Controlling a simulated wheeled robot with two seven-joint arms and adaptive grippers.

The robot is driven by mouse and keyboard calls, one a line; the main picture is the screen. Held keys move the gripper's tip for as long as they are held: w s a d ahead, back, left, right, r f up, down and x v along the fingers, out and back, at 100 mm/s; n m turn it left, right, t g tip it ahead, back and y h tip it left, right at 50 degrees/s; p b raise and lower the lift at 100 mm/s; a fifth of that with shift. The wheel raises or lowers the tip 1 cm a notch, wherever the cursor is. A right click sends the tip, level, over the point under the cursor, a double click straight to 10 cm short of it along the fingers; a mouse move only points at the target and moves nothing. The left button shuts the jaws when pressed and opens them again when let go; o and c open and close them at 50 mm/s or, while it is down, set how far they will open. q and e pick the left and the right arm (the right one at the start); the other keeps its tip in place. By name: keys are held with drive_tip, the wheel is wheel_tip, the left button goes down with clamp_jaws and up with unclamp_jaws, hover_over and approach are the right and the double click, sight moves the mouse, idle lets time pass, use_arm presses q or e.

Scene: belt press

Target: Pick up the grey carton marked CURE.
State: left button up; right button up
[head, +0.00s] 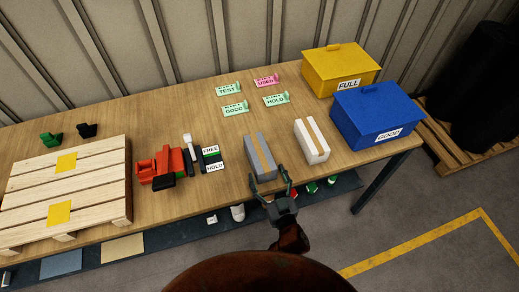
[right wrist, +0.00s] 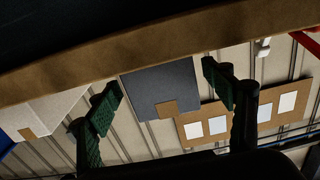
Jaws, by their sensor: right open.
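My right gripper (head: 270,179) is open at the carton's near end, one finger towards each side. In the right wrist view the dark grey face of the carton (right wrist: 158,85) shows between the two open fingers of the right gripper (right wrist: 163,84), with gaps on both sides. Whether either finger touches it cannot be told. My left gripper is not in view.
A white carton (head: 311,142) lies just right of the grey one. A red device (head: 168,164) and FREE/HOLD labels (head: 211,160) are to its left. Green and pink tags (head: 266,81), a yellow FULL box (head: 341,67) and a blue box (head: 376,113) are behind. A pallet (head: 90,200) lies left.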

sight(259, 156)
drive_tip(key=shift+w+a, duration=0.1)
drive_tip(key=shift+w, duration=0.25)
drive_tip(key=shift+x, duration=1.25)
drive_tip(key=x, duration=0.4)
drive_tip(key=shift+a+r+b, duration=0.1)
drive_tip(key=shift+r+b, duration=0.2)
drive_tip(key=shift+r, duration=0.1)
drive_tip(key=shift+w+a, duration=0.1)
drive_tip(key=shift+w, duration=0.25)
drive_tip(key=shift+c, duration=1)
drive_tip(key=c, duration=1.4)
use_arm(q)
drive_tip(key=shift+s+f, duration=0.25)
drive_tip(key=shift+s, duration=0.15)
use_arm(e)
drive_tip(key=shift+r, duration=0.1)
drive_tip(key=shift+c, duration=0.3)
